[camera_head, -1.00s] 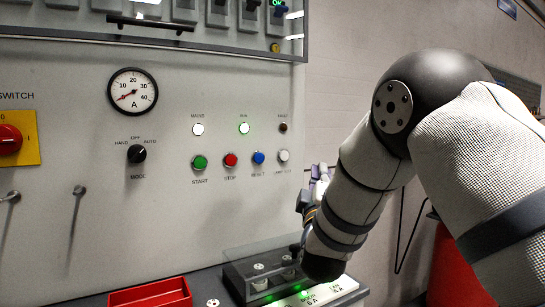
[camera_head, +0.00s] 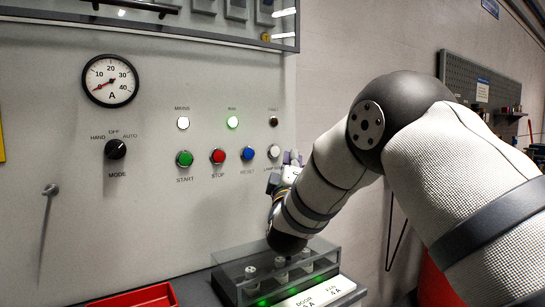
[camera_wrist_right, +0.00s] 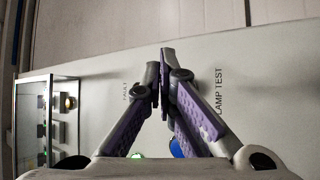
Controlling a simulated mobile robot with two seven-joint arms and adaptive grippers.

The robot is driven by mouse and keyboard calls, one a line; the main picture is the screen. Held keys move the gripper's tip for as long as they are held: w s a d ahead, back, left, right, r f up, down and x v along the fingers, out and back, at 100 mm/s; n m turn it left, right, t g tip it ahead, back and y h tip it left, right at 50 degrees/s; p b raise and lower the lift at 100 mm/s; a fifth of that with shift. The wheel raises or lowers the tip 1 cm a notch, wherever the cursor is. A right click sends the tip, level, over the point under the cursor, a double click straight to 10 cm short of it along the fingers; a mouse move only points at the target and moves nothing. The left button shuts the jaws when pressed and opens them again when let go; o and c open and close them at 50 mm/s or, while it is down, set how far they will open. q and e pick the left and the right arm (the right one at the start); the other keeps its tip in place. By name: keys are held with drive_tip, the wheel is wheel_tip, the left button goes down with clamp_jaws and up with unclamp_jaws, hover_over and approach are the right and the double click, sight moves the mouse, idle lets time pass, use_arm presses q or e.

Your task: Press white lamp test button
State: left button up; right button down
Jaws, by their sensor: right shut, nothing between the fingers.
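The white lamp test button (camera_head: 273,152) is at the right end of the lower button row on the pale panel. My right gripper (camera_head: 291,158) is just to the right of the button in the head view, partly hidden by my own arm. In the right wrist view the closed fingertips (camera_wrist_right: 163,57) lie between the FAULT and LAMP TEST labels. The fingers are shut with nothing between them and hide the white button there. I cannot tell whether they touch it. My left gripper is not in view.
The blue reset button (camera_head: 247,154), red stop button (camera_head: 218,156) and green start button (camera_head: 184,159) are to the left. The fault lamp (camera_head: 273,121) is above. A clear-sided fuse box (camera_head: 232,274) and a red tray (camera_head: 140,298) are below.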

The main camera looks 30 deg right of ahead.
sight(275, 151)
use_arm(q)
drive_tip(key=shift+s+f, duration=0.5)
use_arm(e)
drive_tip(key=shift+w+a+r, duration=0.1)
drive_tip(key=shift+w, duration=1.1)
use_arm(q)
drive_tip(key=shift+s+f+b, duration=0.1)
drive_tip(key=shift+b, duration=0.2)
use_arm(e)
drive_tip(key=shift+w, duration=0.4)
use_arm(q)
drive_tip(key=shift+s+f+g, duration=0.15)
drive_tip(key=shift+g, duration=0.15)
use_arm(e)
drive_tip(key=shift+w, duration=0.4)
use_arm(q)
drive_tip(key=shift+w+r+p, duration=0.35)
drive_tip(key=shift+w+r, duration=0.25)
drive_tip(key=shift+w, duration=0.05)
use_arm(e)
drive_tip(key=shift+s, duration=0.8)
